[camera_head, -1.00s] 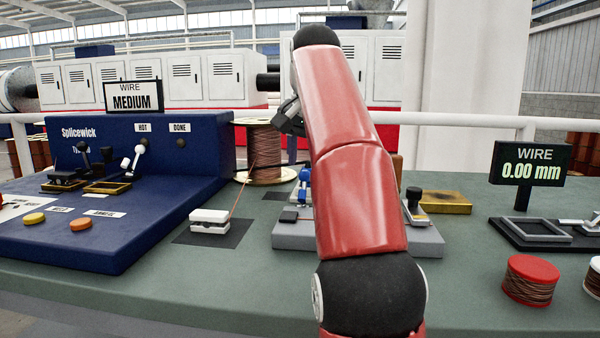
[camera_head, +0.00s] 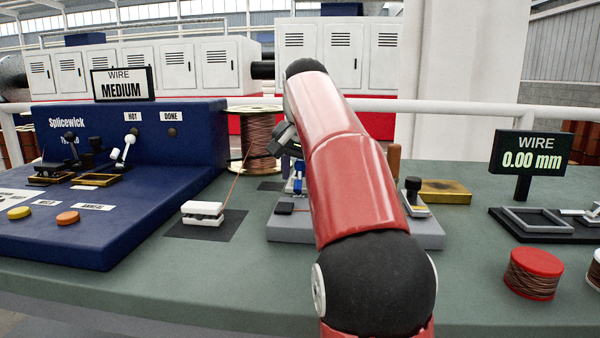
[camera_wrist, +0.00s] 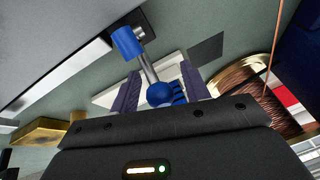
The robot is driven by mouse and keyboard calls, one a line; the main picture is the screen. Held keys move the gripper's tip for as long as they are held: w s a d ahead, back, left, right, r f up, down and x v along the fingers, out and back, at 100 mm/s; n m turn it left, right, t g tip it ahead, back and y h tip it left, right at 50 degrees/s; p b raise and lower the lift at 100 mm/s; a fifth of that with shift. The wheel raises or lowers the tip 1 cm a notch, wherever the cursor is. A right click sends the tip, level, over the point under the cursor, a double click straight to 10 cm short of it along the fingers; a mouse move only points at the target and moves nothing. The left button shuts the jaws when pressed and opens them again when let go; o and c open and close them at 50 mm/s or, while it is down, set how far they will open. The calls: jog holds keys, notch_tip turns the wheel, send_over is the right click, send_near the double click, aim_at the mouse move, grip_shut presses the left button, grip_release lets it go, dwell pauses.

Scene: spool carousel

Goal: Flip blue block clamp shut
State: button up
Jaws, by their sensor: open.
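The blue block clamp (camera_head: 298,182) stands on the grey block (camera_head: 290,232) behind my arm, partly hidden. In the wrist view its lever shows as a blue barrel (camera_wrist: 128,42) with a metal rod running to a blue ball (camera_wrist: 160,93). My gripper (camera_wrist: 159,68) is open, with one dark finger on each side of the ball and rod. I cannot tell whether a finger touches them. In the head view my gripper (camera_head: 284,140) is above and slightly left of the clamp, mostly behind my arm.
A copper wire spool (camera_head: 262,140) stands behind, left of the clamp. A wire runs from it to a white block (camera_head: 203,213) on a dark mat. A second black-knobbed clamp (camera_head: 414,195) and a brass block (camera_head: 445,191) are at the right. The blue splicer (camera_head: 130,210) stands left.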

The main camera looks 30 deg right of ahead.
aim_at(298, 192)
grip_shut()
jog(key=shift+b, duration=0.35)
jog(key=t+b, duration=0.1)
jog(key=b, duration=0.2)
jog(key=s+a+t+h+b, duration=0.1)
jog(key=b, duration=0.1)
jog(key=shift+s+t+h+b, duration=0.15)
jog(key=shift+t+h+b, duration=0.15)
jog(key=shift+t+b, duration=0.1)
jog(key=t+b, duration=0.1)
jog(key=b, duration=0.2)
jog(key=s+t+h+b, duration=0.1)
jog(key=b, duration=0.1)
jog(key=shift+s+a+r+t+h+b, duration=0.15)
jog(key=shift+a+r+t+h+b, duration=0.15)
jog(key=shift+a+r+b, duration=0.1)
jog(key=shift+s+a+r+t+b, duration=0.15)
jog(key=shift+t+b, duration=0.15)
jog(key=shift+b, duration=0.4)
jog(key=shift+h, duration=0.3)
jog(key=shift+r, duration=0.1)
